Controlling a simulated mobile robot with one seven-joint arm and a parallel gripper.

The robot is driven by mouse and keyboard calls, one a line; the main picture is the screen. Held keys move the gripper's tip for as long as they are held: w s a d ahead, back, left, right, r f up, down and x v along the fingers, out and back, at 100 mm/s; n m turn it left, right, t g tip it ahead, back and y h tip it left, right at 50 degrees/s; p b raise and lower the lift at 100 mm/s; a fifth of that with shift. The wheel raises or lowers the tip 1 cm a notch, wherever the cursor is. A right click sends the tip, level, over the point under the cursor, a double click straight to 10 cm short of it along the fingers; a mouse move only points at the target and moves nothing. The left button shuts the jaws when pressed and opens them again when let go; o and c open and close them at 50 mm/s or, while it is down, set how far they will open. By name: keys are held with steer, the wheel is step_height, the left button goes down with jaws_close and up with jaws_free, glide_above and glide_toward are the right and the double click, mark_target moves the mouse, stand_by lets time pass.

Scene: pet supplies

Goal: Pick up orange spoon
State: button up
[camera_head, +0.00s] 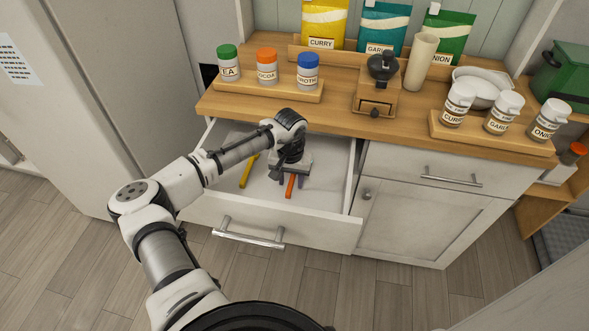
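The orange spoon (291,186) lies in the open drawer (327,190); only a short orange length of it shows, and the rest is hidden under my gripper. My gripper (288,178) points down into the drawer, right over the orange spoon. Its dark fingers show apart, one on each side of the orange piece. I cannot tell whether either finger touches it. A yellow utensil (249,171) lies in the drawer to the left of my gripper.
The wooden counter (340,118) overhangs the drawer's back. On it stand a rack of jars (267,88), a coffee grinder (378,90), and a shaker tray (485,133). The drawer front (270,225) and side walls surround my gripper. A cabinet door (415,213) is at right.

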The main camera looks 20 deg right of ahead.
jaws_close()
stand_by(0.4)
